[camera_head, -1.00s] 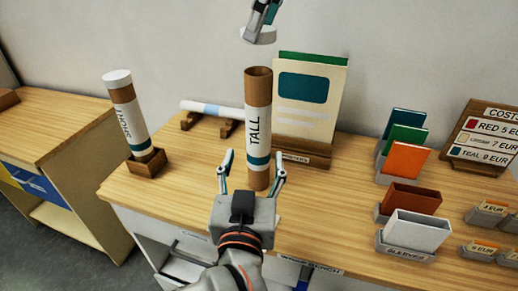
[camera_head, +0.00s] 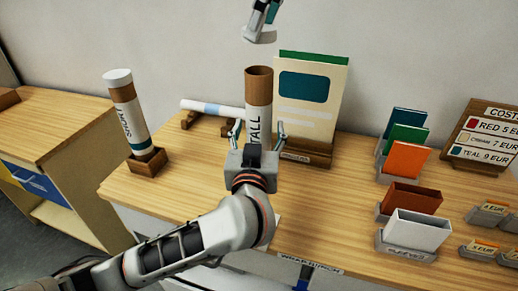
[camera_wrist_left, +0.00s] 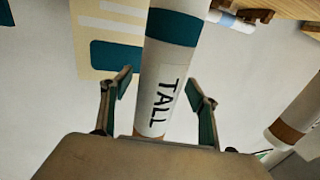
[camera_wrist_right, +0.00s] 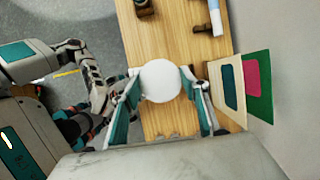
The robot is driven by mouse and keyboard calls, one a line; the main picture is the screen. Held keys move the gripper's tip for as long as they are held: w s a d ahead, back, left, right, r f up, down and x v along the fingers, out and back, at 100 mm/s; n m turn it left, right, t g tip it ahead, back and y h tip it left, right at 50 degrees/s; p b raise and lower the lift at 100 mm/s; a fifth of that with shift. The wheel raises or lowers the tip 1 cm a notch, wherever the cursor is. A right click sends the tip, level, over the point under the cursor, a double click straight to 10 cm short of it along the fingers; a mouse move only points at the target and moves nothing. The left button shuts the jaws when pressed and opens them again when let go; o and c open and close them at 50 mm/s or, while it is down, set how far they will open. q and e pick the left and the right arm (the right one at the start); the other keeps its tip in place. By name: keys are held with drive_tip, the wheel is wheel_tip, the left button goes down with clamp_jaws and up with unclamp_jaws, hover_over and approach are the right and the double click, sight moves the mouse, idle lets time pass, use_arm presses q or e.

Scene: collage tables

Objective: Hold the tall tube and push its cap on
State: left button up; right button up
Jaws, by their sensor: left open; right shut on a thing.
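The tall tube (camera_head: 258,95), brown with a white label reading TALL, stands upright on the table with its open top uncovered. My left gripper (camera_head: 259,131) is open, with one finger on each side of the tube. In the left wrist view the tube (camera_wrist_left: 172,75) runs between the open fingers, with a gap visible on both sides. My right gripper (camera_head: 264,22) is above the tube, shut on the white cap (camera_head: 259,38). The round cap (camera_wrist_right: 160,80) also shows between the fingers in the right wrist view. My left arm hides the tube's lower part.
The short tube (camera_head: 128,115), with a white cap, stands in a wooden holder (camera_head: 147,163) to the left. A display board (camera_head: 310,100) stands close behind the tall tube. A white tube (camera_head: 205,107) lies on a rack. Colored sleeves (camera_head: 408,160) stand at right.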

use_arm(q)
drive_tip(key=shift+w, duration=0.4)
drive_tip(key=c, duration=1.7)
clamp_jaws()
use_arm(e)
drive_tip(key=shift+f, duration=2.5)
drive_tip(key=shift+f, duration=0.9)
drive_tip(key=shift+f, duration=0.7)
drive_tip(key=o, duration=0.8)
